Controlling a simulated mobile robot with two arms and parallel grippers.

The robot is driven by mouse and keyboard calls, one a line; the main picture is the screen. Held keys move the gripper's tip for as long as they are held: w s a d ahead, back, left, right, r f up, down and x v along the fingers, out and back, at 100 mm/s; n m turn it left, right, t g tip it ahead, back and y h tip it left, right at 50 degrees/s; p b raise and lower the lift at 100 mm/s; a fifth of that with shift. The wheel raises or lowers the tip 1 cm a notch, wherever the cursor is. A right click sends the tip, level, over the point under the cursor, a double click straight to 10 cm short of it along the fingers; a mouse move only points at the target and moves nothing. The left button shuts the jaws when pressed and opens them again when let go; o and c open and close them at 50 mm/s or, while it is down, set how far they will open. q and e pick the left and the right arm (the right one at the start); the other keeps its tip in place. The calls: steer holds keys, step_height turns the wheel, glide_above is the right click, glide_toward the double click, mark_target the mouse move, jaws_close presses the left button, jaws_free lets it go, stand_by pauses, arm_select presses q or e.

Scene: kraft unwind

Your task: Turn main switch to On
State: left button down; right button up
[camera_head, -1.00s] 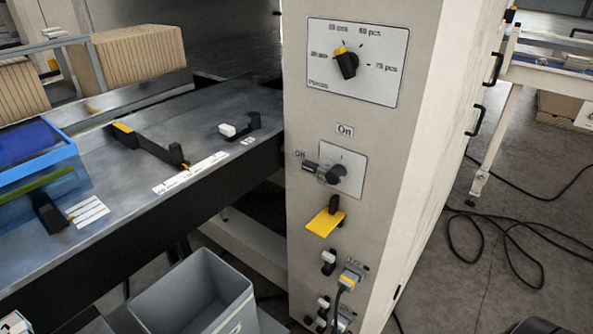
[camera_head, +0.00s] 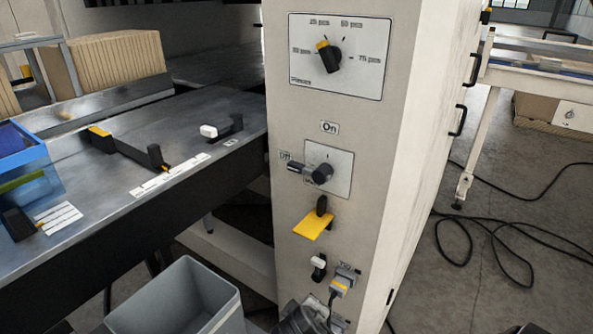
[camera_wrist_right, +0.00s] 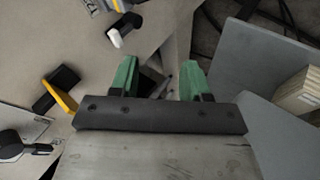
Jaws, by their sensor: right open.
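The main switch (camera_head: 320,172) is a black rotary knob on a pale plate on the cabinet front. Its handle points left toward the "Off" label (camera_head: 285,156); the "On" label (camera_head: 329,127) is above it. Part of the switch shows at the lower left in the right wrist view (camera_wrist_right: 14,148). My right gripper (camera_wrist_right: 160,75) has green fingers, is open with nothing between them, and is apart from the switch. A grey part, likely of my right arm, shows at the bottom of the head view. My left gripper is out of view.
A yellow tab with a black holder (camera_head: 314,227) is below the switch, with a white-tipped toggle (camera_head: 318,267) and plugged connector (camera_head: 344,281) lower. A pieces selector dial (camera_head: 329,60) is above. A grey bin (camera_head: 180,300) stands left of the cabinet. Cables lie on the right floor.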

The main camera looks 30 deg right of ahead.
steer(key=w+d+r+t+h, duration=0.1)
steer(key=w+d+r+h, duration=0.3)
steer(key=w+r, duration=0.6)
steer(key=n+h, duration=0.2)
steer(key=h, duration=0.5)
glide_toward(294, 169)
steer(key=p+x, duration=0.1)
steer(key=x, duration=1)
steer(key=shift+c, duration=0.3)
jaws_close()
